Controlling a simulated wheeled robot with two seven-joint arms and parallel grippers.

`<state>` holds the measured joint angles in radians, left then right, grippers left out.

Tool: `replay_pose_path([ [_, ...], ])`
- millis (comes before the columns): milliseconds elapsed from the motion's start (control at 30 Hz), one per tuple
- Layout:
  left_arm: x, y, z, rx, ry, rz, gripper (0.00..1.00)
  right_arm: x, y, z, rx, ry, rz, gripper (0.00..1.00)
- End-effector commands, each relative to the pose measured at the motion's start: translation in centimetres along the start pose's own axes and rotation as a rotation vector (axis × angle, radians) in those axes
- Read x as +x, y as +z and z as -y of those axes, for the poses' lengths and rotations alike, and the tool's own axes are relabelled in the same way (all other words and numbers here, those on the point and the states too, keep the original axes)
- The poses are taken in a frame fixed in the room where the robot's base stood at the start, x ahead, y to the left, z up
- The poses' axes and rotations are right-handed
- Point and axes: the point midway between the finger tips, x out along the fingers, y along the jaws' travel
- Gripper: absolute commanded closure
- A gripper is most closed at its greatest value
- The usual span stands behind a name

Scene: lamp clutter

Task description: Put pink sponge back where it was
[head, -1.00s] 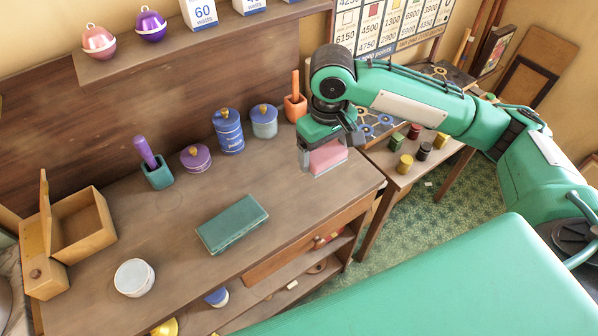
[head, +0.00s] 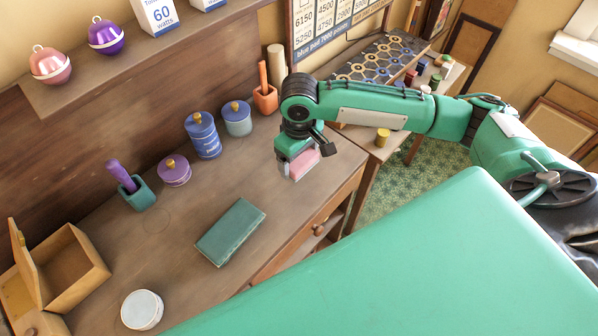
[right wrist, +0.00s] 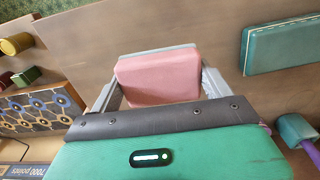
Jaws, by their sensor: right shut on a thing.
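The pink sponge (head: 304,165) is at the right end of the wooden workbench in the head view. My right gripper (head: 296,172) is shut on it. In the right wrist view the sponge (right wrist: 158,77) sits between the two grey fingers of the gripper (right wrist: 155,75). Whether it touches the bench top or hangs just above it I cannot tell. My left gripper is not in view.
A green box (head: 230,231) lies mid-bench. Behind stand a blue canister (head: 203,137), a teal one (head: 237,120), a purple pot (head: 173,171) and an orange holder (head: 265,99). A white round tin (head: 142,310) and an open wooden box (head: 72,268) are at the left.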

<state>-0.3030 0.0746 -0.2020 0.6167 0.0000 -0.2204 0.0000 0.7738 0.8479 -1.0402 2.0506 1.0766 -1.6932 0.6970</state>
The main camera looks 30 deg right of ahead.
Motion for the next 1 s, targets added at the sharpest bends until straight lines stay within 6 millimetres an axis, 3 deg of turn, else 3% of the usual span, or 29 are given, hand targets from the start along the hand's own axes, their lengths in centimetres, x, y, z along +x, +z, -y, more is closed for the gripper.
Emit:
replay_pose_path([
  [100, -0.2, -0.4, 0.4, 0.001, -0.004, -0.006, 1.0, 1.9, 0.0, 0.0, -0.001, 0.0, 0.001, 0.37],
  [333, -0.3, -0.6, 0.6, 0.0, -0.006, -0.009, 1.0, 3.5, 0.0, 0.1, -0.001, -0.001, 0.001, 0.37],
  [567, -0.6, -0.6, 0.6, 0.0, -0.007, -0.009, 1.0, 6.8, 0.0, 0.0, 0.0, 0.0, 0.001, 0.37],
  [933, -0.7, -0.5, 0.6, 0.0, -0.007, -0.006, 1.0, 7.2, 0.0, 0.0, -0.001, 0.0, -0.001, 0.37],
  [967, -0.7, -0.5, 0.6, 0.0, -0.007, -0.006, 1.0, 7.3, 0.0, 0.0, -0.001, 0.0, -0.001, 0.17],
  [1000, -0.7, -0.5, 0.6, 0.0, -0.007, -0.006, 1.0, 7.3, 0.0, 0.0, -0.001, 0.0, -0.002, 0.09],
])
